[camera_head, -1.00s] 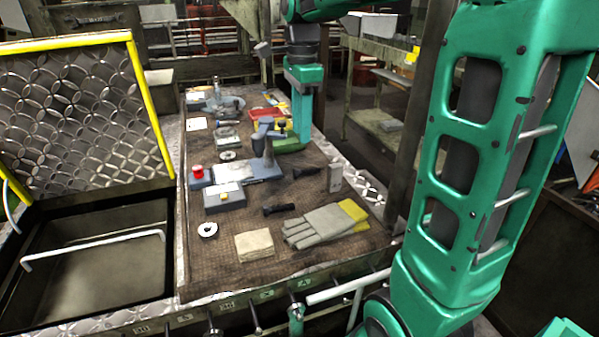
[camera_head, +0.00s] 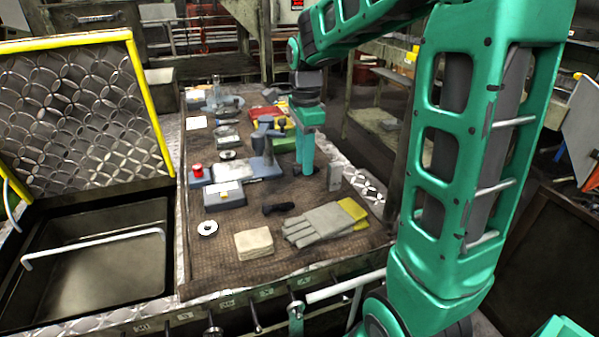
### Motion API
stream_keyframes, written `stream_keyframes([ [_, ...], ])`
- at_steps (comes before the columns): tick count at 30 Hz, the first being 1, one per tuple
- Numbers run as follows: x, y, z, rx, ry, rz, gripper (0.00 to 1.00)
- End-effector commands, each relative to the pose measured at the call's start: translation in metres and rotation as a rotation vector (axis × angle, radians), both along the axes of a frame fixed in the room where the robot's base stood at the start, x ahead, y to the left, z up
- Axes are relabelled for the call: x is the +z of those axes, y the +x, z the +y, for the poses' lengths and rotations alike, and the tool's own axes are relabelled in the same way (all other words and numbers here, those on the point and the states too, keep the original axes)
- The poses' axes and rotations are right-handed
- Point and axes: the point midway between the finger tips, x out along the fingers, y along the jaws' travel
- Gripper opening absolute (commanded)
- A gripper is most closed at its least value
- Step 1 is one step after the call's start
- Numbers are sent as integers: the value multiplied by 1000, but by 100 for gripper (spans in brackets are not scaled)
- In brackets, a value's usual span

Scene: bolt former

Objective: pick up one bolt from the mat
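A dark bolt (camera_head: 278,208) lies on the brown mat (camera_head: 204,268), just left of the work gloves, with nothing touching it. A second dark bolt, seen farther back a moment earlier, is now mostly hidden around my fingertips. My gripper (camera_head: 304,170) points straight down with its teal fingers low over that spot, right of the grey-blue vise. The gap between the fingers and any contact with the bolt are too small to make out.
Gloves (camera_head: 322,224), a folded cloth (camera_head: 254,243) and a metal ring (camera_head: 208,228) lie at the mat's front. A vise (camera_head: 240,171) and a box with a red button (camera_head: 197,171) stand left of my gripper.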

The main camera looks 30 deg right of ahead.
Motion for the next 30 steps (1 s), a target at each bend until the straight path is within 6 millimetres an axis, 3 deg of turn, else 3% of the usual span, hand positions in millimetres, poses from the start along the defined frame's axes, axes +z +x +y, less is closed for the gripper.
stream_keyframes([
  [4,-13,0,0,0,1,2,34],
  [11,-15,0,0,1,0,0,34],
  [12,-15,0,1,1,0,0,31],
  [16,-15,0,1,1,0,1,0],
  [30,-15,0,2,2,0,1,0],
])
